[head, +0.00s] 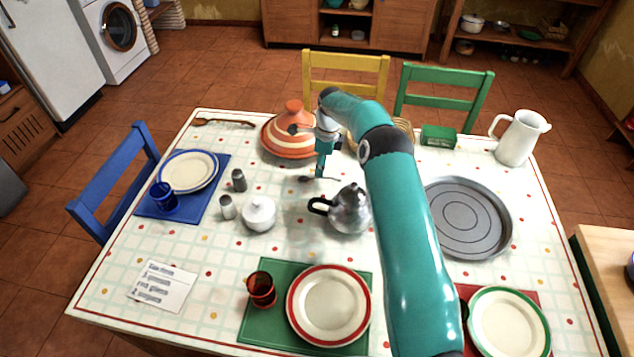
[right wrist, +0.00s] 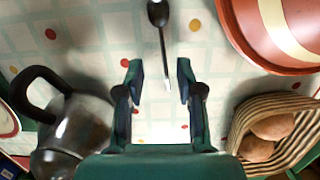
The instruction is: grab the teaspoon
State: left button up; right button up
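The teaspoon (head: 304,178) lies on the tablecloth between the striped tagine and the metal teapot, partly behind my right gripper (head: 325,170) in the head view. In the right wrist view the teaspoon (right wrist: 158,14) has its dark bowl at the top edge, and its thin handle points down towards the gap between the fingers. My right gripper (right wrist: 160,75) is open, with its fingertips on either side of the handle's end. The fingers do not touch the teaspoon; I cannot tell their exact height above it. My left gripper is not in view.
The metal teapot (head: 352,212) stands in front of the gripper, at left in the wrist view. The orange tagine (head: 290,140) and bread basket (right wrist: 270,125) are close by. A white sugar bowl (head: 259,215) and two shakers stand to the left.

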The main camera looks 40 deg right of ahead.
jog(key=f, duration=0.1)
jog(key=f+b, duration=0.1)
jog(key=f, duration=0.1)
jog(key=f+b, duration=0.1)
jog(key=f, duration=0.1)
jog(key=shift+w+d+f, duration=0.1)
jog(key=shift+w+f, duration=0.05)
jog(key=shift+w, duration=0.25)
grip_shut()
